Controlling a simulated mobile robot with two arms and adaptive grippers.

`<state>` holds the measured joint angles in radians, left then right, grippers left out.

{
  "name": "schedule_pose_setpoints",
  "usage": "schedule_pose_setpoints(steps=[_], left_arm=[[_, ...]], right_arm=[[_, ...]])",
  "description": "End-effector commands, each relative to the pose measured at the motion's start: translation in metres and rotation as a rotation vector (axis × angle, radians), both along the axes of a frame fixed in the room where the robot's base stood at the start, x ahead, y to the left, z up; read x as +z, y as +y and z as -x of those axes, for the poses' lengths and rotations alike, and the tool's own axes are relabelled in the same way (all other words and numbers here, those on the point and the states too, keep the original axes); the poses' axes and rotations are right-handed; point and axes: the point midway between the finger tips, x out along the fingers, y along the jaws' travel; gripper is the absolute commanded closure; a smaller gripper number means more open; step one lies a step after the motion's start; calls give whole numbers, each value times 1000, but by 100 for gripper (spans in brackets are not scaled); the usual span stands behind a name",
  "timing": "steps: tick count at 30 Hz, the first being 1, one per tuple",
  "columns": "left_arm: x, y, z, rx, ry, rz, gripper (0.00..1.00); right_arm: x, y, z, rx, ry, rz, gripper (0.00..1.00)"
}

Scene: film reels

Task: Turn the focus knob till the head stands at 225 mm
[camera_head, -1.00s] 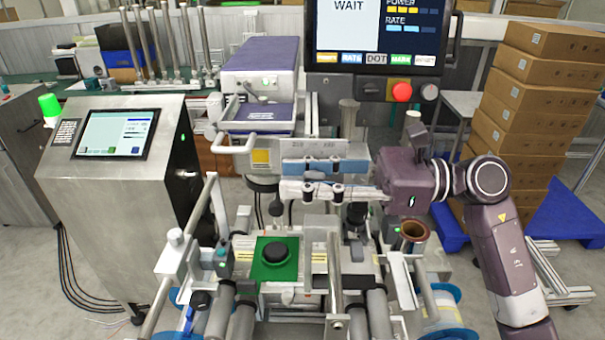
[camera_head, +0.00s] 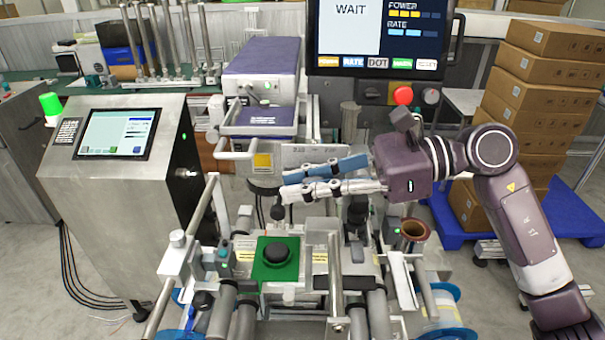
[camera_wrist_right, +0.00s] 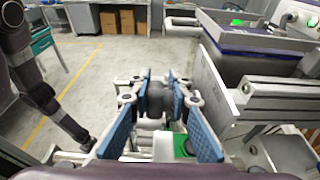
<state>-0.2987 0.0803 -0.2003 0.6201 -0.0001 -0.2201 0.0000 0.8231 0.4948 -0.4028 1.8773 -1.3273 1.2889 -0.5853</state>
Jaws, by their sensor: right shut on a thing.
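My right gripper (camera_head: 284,187) reaches in from the right across the front of the marking machine. Its blue-and-white fingers point left, tilted. In the right wrist view the gripper (camera_wrist_right: 157,78) is shut on a dark rounded knob (camera_wrist_right: 155,98), apparently the focus knob. In the head view a dark knob (camera_head: 277,212) shows just below the fingertips; fingers partly hide that area. The purple-topped machine head (camera_head: 262,60) is behind, above the pale scale plate (camera_head: 315,153). The scale's figures are too small to read. My left gripper is not in view.
A screen (camera_head: 375,30) reading WAIT stands above, with a red button (camera_head: 403,95). A black round part on a green plate (camera_head: 262,270) lies below the gripper among rollers and posts. A steel cabinet (camera_head: 110,210) stands left. Stacked cartons (camera_head: 530,110) are at the right.

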Motion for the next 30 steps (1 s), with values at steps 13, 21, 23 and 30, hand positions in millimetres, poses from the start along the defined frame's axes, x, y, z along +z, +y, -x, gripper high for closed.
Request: schedule_pose_setpoints(steps=[13,21,23,30], left_arm=[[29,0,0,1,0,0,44],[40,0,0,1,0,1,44],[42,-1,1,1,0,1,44],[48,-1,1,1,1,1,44]], right_arm=[[-1,2,3,9,-5,425,100],[-5,2,3,10,-7,676,100],[-6,2,2,9,-6,733,100],[-10,0,2,10,-6,954,100]])
